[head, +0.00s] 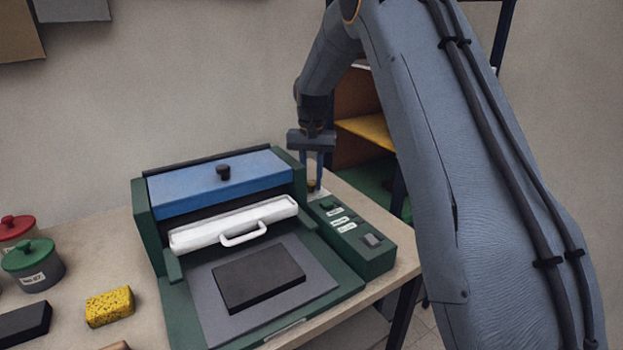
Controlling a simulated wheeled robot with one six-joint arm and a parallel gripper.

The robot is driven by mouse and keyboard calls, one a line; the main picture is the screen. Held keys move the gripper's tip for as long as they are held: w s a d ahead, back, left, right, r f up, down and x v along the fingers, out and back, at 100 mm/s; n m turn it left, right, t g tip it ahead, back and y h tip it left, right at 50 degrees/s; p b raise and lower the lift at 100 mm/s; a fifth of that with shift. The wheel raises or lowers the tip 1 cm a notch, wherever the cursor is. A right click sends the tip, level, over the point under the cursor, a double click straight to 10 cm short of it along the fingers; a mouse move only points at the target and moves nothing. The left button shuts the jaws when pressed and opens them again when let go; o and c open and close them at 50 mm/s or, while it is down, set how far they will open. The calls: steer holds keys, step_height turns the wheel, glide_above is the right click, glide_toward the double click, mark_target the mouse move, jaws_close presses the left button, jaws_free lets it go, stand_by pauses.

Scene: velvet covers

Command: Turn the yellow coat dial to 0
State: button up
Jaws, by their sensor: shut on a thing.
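The yellow coat dial (313,186) is a small yellowish knob at the far end of the green control panel (372,264), on the right side of the machine. My gripper (313,180) points straight down over it. Its two blue fingers are shut on the dial, one on each side. The fingers hide much of the dial, and its scale and pointer are too small to read.
The machine has a blue cover (220,187) with a black knob, a white bar with a handle (235,226), and a dark block (258,278) on a grey plate. Lidded pots (35,265) and a yellow sponge (109,306) stand left. A shelf (365,130) is behind.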

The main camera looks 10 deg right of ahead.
mark_target(312, 183)
steer(key=n, duration=0.7)
steer(key=shift+d+r+p, duration=0.1)
steer(key=shift+p, duration=0.2)
steer(key=n, duration=0.3)
steer(key=shift+n, duration=2.4)
steer(key=o, duration=1)
steer(key=shift+o, duration=0.2)
step_height(312, 183, up, 8)
steer(key=shift+f+b, duration=0.1)
steer(key=shift+b, duration=0.7)
